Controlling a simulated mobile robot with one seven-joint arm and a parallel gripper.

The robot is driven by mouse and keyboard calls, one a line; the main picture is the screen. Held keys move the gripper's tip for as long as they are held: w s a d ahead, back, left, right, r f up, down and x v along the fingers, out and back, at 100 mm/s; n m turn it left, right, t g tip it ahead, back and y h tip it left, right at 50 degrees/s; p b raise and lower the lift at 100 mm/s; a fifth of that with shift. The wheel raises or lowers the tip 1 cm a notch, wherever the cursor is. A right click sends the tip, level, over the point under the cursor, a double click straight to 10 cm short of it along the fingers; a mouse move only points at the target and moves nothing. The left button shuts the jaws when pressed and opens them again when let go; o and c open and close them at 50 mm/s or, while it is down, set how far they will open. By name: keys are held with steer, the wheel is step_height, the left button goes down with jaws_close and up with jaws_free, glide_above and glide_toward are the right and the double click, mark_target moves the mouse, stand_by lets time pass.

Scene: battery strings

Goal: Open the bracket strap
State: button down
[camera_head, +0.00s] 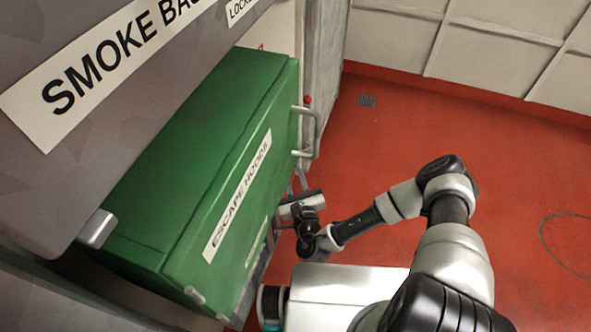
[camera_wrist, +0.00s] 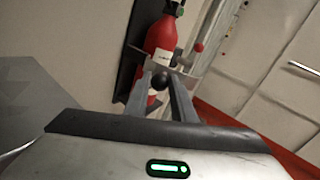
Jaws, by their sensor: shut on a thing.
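A red fire extinguisher (camera_wrist: 162,38) with a white label stands upright in the wrist view, against a dark backing (camera_wrist: 140,52). A small black ball-shaped knob (camera_wrist: 158,80) sits in front of its lower part. My gripper (camera_wrist: 160,84) has its two grey fingers closed on either side of this knob. The strap itself is hard to make out behind the fingers and the knob. In the head view my gripper (camera_head: 299,183) reaches in beside the green cabinet's right edge, and the extinguisher is hidden there.
A grey "SMOKE" cabinet (camera_head: 110,100) is at upper left. A red ball (camera_wrist: 199,47) shows right of the extinguisher. The red floor (camera_head: 450,130) at right is open.

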steer(key=shift+f, duration=0.1)
stand_by(0.3)
steer(key=c, duration=1.5)
jaws_free()
steer(key=shift+d, duration=0.15)
